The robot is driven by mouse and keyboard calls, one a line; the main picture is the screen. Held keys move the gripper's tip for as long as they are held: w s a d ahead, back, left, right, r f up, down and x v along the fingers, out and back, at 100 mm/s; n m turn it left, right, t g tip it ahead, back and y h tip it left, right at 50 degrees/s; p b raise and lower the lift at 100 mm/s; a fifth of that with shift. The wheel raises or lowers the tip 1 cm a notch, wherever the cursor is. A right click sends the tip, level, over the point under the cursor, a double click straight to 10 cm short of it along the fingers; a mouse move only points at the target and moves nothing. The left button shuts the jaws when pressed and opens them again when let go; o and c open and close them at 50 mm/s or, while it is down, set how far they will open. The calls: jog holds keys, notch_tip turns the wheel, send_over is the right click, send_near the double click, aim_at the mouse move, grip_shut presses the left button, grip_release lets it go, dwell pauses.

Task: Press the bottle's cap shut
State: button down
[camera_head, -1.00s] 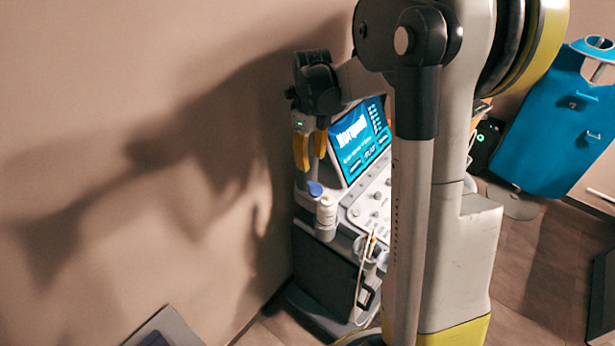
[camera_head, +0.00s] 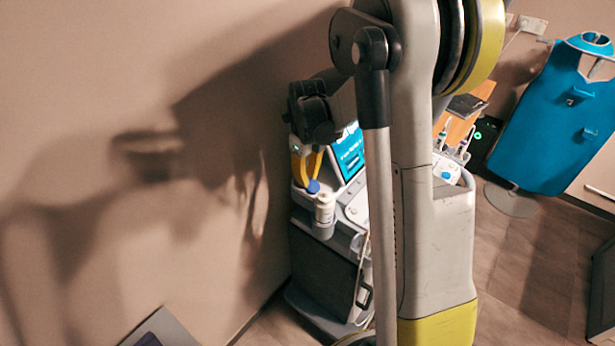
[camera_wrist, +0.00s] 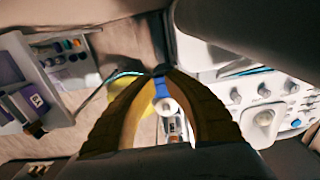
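A white bottle (camera_head: 325,211) stands upright in a holder on the side of the scanner cart. Its blue cap (camera_head: 313,187) stands tilted open at the bottle's top left. In the wrist view, the blue cap (camera_wrist: 161,88) shows between my fingers, with the white bottle top (camera_wrist: 169,105) just below it. My gripper (camera_head: 313,176) has yellow fingers whose tips have come together, with nothing seen between them. It points down just above the cap. Whether the tips touch the cap I cannot tell. In the wrist view my gripper's tips (camera_wrist: 161,70) meet above the cap in the picture.
The cart's screen (camera_head: 349,153) and control panel (camera_wrist: 265,95) are close to the right of the bottle. The wall is close on the left. My arm hides part of the cart. Some floor is clear at right.

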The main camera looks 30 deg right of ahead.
aim_at(325, 192)
jog(key=shift+s, duration=0.1)
dwell(0.3)
